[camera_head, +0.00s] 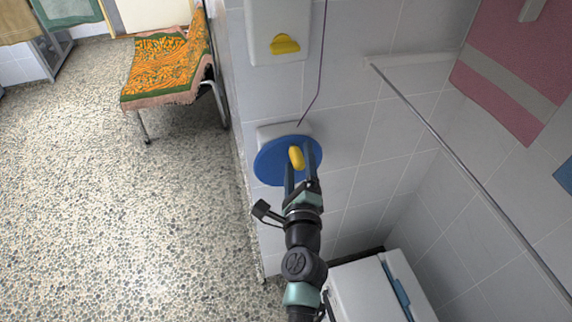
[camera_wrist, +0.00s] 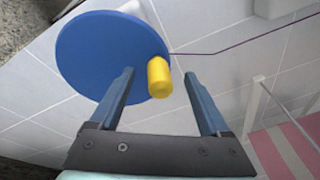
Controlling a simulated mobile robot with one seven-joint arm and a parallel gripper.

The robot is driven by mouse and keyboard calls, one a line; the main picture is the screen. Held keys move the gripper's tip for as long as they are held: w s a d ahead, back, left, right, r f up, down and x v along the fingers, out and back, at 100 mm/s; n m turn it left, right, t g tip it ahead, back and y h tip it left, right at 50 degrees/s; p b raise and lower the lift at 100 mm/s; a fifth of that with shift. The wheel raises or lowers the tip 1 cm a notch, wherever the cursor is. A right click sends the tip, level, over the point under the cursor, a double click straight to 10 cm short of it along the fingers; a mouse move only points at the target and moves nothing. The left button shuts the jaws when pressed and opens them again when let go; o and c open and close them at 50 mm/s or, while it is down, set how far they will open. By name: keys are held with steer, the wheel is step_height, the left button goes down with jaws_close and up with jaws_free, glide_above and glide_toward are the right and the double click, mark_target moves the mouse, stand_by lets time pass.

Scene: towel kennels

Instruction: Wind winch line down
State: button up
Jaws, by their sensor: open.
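The winch is a blue disc (camera_head: 268,162) on a white mount (camera_head: 281,131) on the tiled wall, and it also shows in the wrist view (camera_wrist: 100,55). A yellow crank knob (camera_head: 296,157) sticks out near the disc's edge; in the wrist view the knob (camera_wrist: 159,77) appears between and beyond my fingertips. A thin purple line (camera_head: 319,75) runs up from the mount. My gripper (camera_head: 299,170) is open and empty in front of the disc, its fingers either side of the knob in the picture. I see no clear contact with the knob.
A white wall box with a yellow handle (camera_head: 285,44) is above the winch. A metal rail (camera_head: 455,160) slants across the right. A white cabinet (camera_head: 366,291) stands below right. A chair with an orange patterned towel (camera_head: 160,68) is at left; the speckled floor is open.

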steer(key=s+d, duration=0.2)
steer(key=s, duration=0.4)
steer(key=shift+s+d, duration=0.15)
steer(key=shift+s, duration=0.2)
